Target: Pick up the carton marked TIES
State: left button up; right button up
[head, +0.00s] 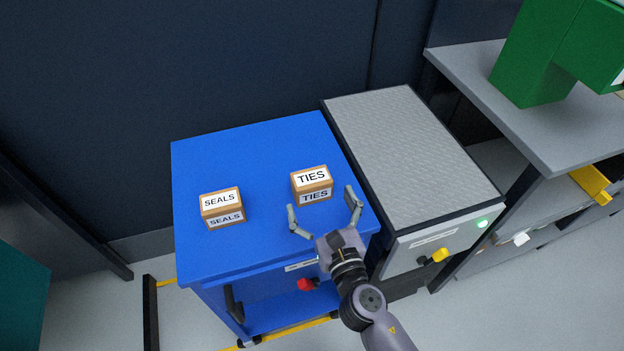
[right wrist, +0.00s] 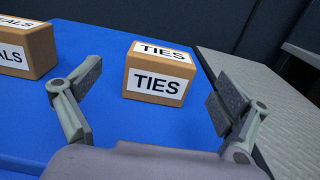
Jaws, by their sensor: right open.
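The TIES carton (head: 312,184) is a small brown box with white labels on its top and front. It stands upright on the blue cart top (head: 250,150), right of the middle. In the right wrist view the TIES carton (right wrist: 158,73) is ahead, between the two fingers and beyond their tips. My right gripper (head: 322,212) is open and empty, on the near side of the carton and apart from it. Its spread fingers also show in the right wrist view (right wrist: 158,92). My left gripper is not in view.
A similar SEALS carton (head: 222,208) stands to the left on the same cart. A grey textured platform (head: 405,150) adjoins the cart on the right. A grey bench (head: 530,130) with a green object (head: 540,60) is at the far right. The back of the blue top is clear.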

aim_at(308, 170)
jog(key=x, duration=0.9)
jog(key=shift+w+f, duration=0.25)
jog(key=shift+w, duration=0.15)
jog(key=shift+d, duration=0.1)
jog(key=shift+c, duration=0.5)
jog(key=shift+s, duration=0.1)
jog(key=c, duration=1.1)
jog(key=shift+r+p, duration=0.15)
jog(key=shift+p, duration=0.15)
jog(key=shift+c, duration=0.3)
